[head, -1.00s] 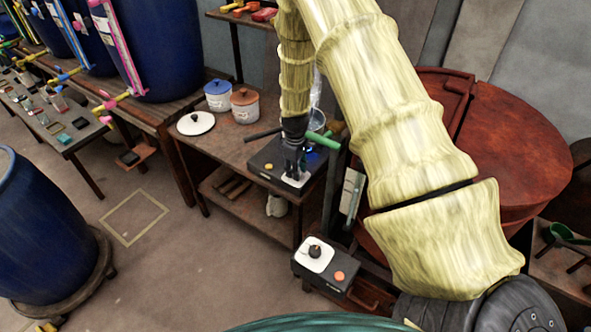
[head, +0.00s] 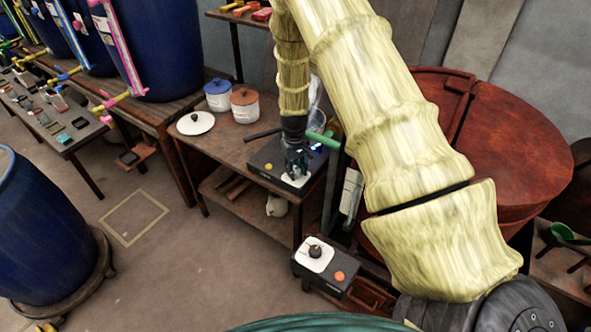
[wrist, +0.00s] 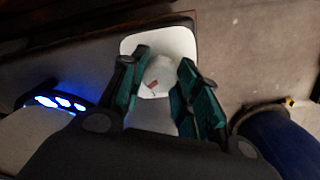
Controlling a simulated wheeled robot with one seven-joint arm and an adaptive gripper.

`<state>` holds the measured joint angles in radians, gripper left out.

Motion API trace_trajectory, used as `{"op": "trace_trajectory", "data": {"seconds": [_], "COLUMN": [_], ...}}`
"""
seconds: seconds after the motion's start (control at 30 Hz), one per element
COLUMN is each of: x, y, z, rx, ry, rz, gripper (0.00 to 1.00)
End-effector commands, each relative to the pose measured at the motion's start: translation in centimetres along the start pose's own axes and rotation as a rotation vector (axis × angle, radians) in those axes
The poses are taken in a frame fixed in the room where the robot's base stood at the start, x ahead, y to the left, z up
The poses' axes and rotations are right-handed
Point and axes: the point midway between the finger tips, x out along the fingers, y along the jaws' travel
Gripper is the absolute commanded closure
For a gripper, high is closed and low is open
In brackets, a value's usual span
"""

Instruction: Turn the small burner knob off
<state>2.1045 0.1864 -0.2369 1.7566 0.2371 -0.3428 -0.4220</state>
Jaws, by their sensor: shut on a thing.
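The small burner is a dark box (head: 262,160) on the wooden bench, with a yellow button and a white plate on its front face. The white plate (wrist: 178,42) also shows in the wrist view. The burner knob (wrist: 158,76) is a pale round piece with a small red mark, on that plate. My gripper (head: 295,172) is down at the plate, and its green-padded fingers are shut on the knob, one on each side. In the head view my fingers hide the knob. Blue spots glow (wrist: 60,102) left of my fingers in the wrist view.
A second control box (head: 326,268) with a black knob and orange button is nearer. A blue-lidded pot (head: 218,98), a brown-lidded pot (head: 245,112) and a white lid (head: 196,123) stand left on the bench. A green handle (head: 323,139) is close beside my wrist.

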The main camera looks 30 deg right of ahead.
Motion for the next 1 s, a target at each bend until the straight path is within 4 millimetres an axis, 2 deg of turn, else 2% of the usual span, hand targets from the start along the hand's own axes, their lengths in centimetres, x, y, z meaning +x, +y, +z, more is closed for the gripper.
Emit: {"op": "trace_trajectory", "data": {"seconds": [0.5,1.0], "x": [0.14,0.14], "y": [0.07,0.09], "z": [0.21,0.24], "rx": [0.401,0.523], "ry": [-0.018,-0.023], "rz": [0.002,0.002], "gripper": [0.93,0.93]}}
